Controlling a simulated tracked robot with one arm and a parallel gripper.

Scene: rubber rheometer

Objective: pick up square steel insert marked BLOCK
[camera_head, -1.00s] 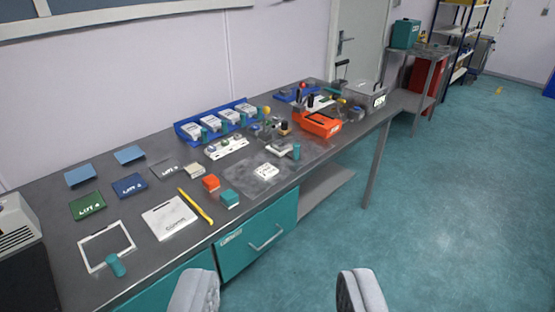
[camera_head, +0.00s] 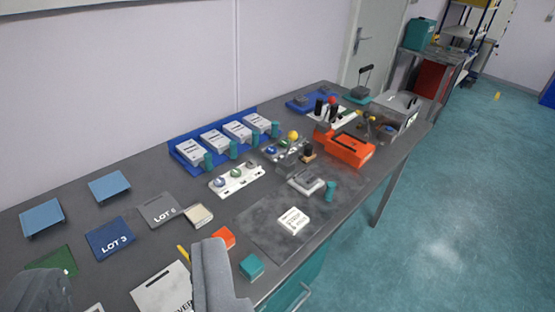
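A pale square block (camera_head: 293,221) with dark lettering lies on a grey smudged mat (camera_head: 258,233) in the middle of the bench. It looks like the marked insert, but its lettering is too small to read surely. My gripper (camera_head: 130,282) is open and empty at the bottom left of the view. Its two grey fingers are wide apart, over the near left part of the bench. The block is apart from the fingers, beyond and to the right of the right finger.
Orange (camera_head: 223,237) and teal (camera_head: 251,267) small blocks lie near the right finger. A white sheet (camera_head: 163,290) and a yellow stick (camera_head: 184,254) are partly hidden by it. A pale device (camera_head: 306,181), an orange box (camera_head: 345,148) and a blue rack (camera_head: 180,157) stand farther back.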

